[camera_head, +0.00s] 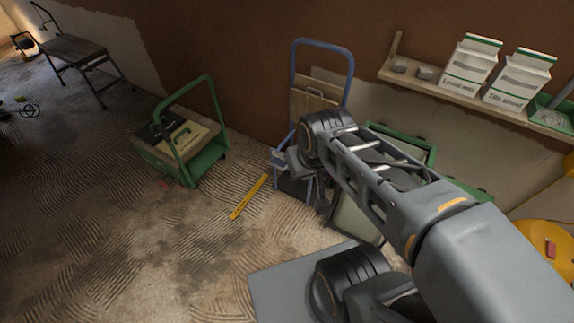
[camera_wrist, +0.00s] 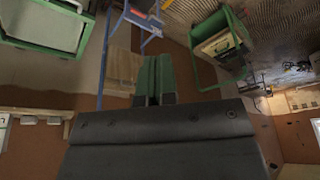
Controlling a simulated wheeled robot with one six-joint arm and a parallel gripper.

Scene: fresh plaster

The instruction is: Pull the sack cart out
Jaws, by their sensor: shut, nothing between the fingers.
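The sack cart (camera_head: 348,68) is a blue tubular frame with a rounded top handle, standing upright against the brown wall. A pale wooden panel (camera_head: 312,97) is within its frame. My arm hides part of its right side and lower half. The cart's blue rail also shows in the wrist view (camera_wrist: 106,45), where the picture is upside down.
A green-handled trolley (camera_head: 208,160) stands left of the cart. A yellow level (camera_head: 249,197) lies on the ridged floor between them. A shelf (camera_head: 453,103) with cartons (camera_head: 470,64) is on the right wall. Green-framed items lean right of the cart. Open floor lies front left.

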